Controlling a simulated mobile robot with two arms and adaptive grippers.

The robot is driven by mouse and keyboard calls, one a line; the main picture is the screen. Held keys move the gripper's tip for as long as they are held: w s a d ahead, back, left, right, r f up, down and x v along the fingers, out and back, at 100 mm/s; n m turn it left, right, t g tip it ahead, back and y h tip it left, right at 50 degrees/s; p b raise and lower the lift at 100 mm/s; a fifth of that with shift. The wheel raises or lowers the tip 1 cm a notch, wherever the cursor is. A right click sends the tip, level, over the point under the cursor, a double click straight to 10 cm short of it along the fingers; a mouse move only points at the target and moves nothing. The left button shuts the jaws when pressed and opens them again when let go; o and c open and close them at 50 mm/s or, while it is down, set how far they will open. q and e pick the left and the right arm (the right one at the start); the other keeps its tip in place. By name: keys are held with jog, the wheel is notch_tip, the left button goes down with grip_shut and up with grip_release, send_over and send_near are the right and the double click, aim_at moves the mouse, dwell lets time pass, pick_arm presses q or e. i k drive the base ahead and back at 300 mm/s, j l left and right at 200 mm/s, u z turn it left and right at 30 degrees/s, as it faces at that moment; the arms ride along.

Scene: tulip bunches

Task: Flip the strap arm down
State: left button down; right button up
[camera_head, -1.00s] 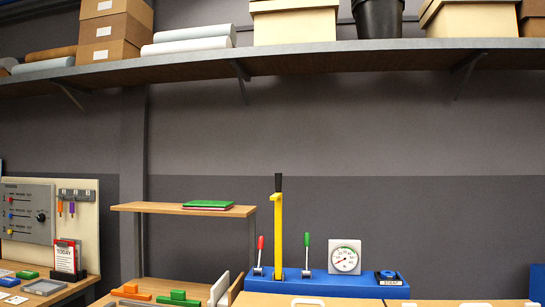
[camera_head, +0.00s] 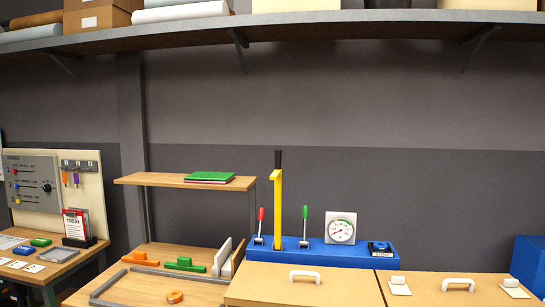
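The strap arm appears to be the tall yellow arm (camera_head: 277,208) with a black grip (camera_head: 278,160) on its top end. It stands upright on the blue base unit (camera_head: 320,254) at the back of the bench. A label on the right part of the base (camera_head: 380,248) seems to read "STRAP". A red-knobbed lever (camera_head: 260,224) is to the left of the arm and a green-knobbed lever (camera_head: 305,226) to its right. A round white gauge (camera_head: 341,228) stands further right. Neither of my grippers is in view.
Wooden lids with white handles (camera_head: 304,276) lie in front of the blue base. A wooden bench (camera_head: 150,288) with orange and green pieces is to the left, under a small shelf (camera_head: 160,181). A panel board (camera_head: 35,185) stands far left. A long shelf (camera_head: 330,24) runs overhead.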

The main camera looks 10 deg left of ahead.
aim_at(277, 175)
jog(key=i+j+z, duration=0.1)
jog(key=i, duration=0.4)
jog(key=i+j+z, duration=0.15)
jog(key=i+j, duration=0.15)
jog(key=i, duration=0.2)
jog(key=i+j+z, duration=0.1)
jog(key=i+j, duration=0.15)
jog(key=i, duration=0.2)
